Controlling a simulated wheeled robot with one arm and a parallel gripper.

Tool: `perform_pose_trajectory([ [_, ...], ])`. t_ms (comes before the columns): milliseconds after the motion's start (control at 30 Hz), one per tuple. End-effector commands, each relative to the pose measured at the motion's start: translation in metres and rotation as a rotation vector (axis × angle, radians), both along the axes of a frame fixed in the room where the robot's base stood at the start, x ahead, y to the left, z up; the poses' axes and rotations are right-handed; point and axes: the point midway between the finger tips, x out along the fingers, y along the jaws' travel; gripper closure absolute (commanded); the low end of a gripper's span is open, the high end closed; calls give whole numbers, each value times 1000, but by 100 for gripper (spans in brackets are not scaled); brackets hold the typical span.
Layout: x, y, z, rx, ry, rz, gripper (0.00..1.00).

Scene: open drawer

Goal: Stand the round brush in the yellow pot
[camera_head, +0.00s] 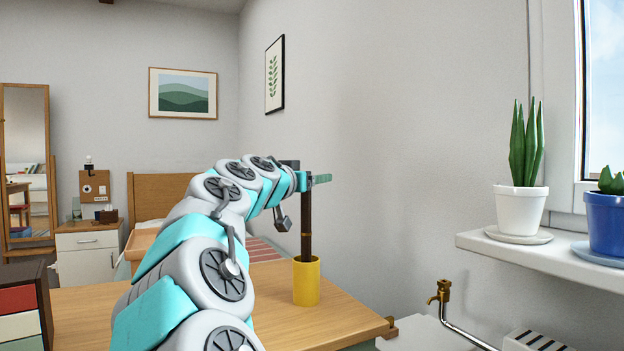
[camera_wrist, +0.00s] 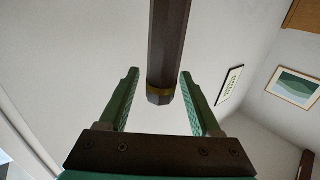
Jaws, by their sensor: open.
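The round brush (camera_head: 306,222) is a dark brown rod standing upright in the yellow pot (camera_head: 306,284). Its lower end is hidden inside the pot. My gripper (camera_head: 318,180) is at the brush's upper end, level with it. In the wrist view my gripper (camera_wrist: 160,76) has its two green fingers spread, with the brush (camera_wrist: 168,45) between them. A gap shows on each side of the brush's gold-banded end. The pot does not show in the wrist view.
The pot stands on a wooden table (camera_head: 348,314) near its right part. A white shelf (camera_head: 560,256) at the right bears a white plant pot (camera_head: 520,208) and a blue one (camera_head: 606,224). A brass tap (camera_head: 440,293) is below it. A bed (camera_head: 165,195) is behind.

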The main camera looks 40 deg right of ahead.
Motion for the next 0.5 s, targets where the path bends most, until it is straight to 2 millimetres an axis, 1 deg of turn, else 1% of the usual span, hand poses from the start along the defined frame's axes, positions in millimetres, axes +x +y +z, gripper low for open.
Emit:
perform_pose_trajectory([
  [167,0,0,0,0,0,0,36],
  [267,-1,4,0,0,0,0,36],
  [367,-5,13,-1,0,1,0,36],
  [500,-13,34,0,-2,-1,2,36],
])
